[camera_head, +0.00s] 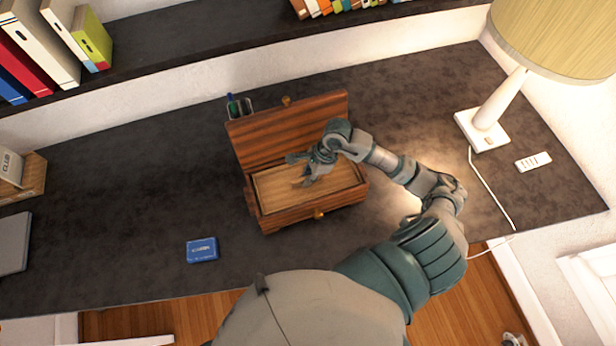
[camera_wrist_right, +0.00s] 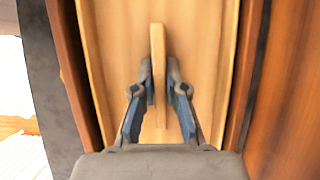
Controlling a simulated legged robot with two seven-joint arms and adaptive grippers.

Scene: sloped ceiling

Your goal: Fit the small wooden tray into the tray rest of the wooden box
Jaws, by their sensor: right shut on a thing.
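The wooden box (camera_head: 290,217) stands on the dark desk with its lid (camera_head: 275,133) raised at the back. The small light wooden tray (camera_head: 275,195) lies within the box's opening, between its walls. Whether it is fully seated on the tray rest cannot be told. In the right wrist view the tray (camera_wrist_right: 208,40) fills the middle, with the darker box wall (camera_wrist_right: 66,65) beside it. My right gripper (camera_head: 300,170) is over the tray. In the wrist view its fingers (camera_wrist_right: 158,92) are shut on the tray's upright middle handle (camera_wrist_right: 158,50). My left gripper is not in view.
A blue card box (camera_head: 201,250) lies left of the wooden box. A pen holder (camera_head: 239,106) is behind the lid. A lamp (camera_head: 487,130) and a white remote (camera_head: 533,162) are at the right. The desk's left middle is clear.

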